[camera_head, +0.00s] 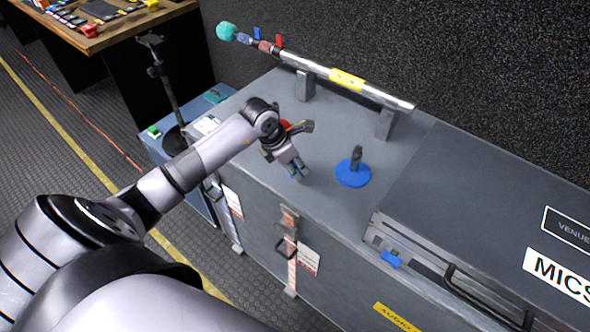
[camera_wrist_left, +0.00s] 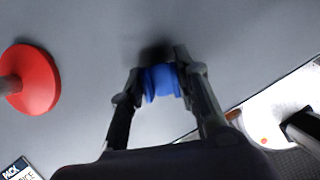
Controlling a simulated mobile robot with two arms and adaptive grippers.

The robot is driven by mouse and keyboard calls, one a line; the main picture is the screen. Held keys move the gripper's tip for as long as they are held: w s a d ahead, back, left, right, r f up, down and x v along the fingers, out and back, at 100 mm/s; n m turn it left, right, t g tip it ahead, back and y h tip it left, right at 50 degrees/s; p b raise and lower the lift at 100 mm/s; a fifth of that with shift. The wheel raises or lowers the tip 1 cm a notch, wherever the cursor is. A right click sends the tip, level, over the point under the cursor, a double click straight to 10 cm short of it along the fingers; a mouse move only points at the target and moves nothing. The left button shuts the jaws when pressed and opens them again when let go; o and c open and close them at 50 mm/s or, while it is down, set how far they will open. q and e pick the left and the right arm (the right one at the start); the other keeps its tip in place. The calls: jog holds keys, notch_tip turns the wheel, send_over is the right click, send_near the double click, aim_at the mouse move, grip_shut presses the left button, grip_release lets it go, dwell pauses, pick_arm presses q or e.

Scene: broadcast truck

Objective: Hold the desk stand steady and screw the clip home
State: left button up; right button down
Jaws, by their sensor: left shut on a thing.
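A desk stand with a round blue base (camera_head: 353,174) stands upright on the grey case top, with a dark clip-like piece (camera_head: 357,153) on its post. My left gripper (camera_head: 298,172) is left of this stand and apart from it, pointing down near the case's front edge. In the left wrist view its fingers (camera_wrist_left: 162,80) are shut on a small blue piece (camera_wrist_left: 163,83); I cannot tell what it is. A second stand with a red round base (camera_wrist_left: 38,82) and a post is beside the gripper, and is mostly hidden behind my wrist in the head view. My right gripper is not in view.
A long tube with a yellow band (camera_head: 347,79) rests on two supports (camera_head: 387,124) along the back. A raised dark case (camera_head: 480,190) bounds the right. A card (camera_head: 207,125) and a black upright stand (camera_head: 166,80) are at the left. Case top around the blue stand is clear.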

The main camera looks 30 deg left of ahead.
pick_arm(q)
jog(key=shift+c, duration=1.3)
notch_tip(320, 180, up, 20)
jog(key=b, duration=0.1)
jog(key=s+d+f+m+g, duration=0.2)
jog(key=s+d+m+g, duration=0.1)
jog(key=m, duration=0.7)
jog(key=s+d+f+m+g+y, duration=0.1)
jog(key=s+d+f+m+g, duration=0.1)
jog(key=s+d+m, duration=0.4)
jog(key=s+d+f+m+g+y, duration=0.1)
jog(key=s+d+f+m+g, duration=0.2)
jog(key=m, duration=1.1)
jog(key=shift+s+d+m+g, duration=0.3)
jog(key=shift+s+d, duration=0.45)
jog(key=shift+s, duration=0.7)
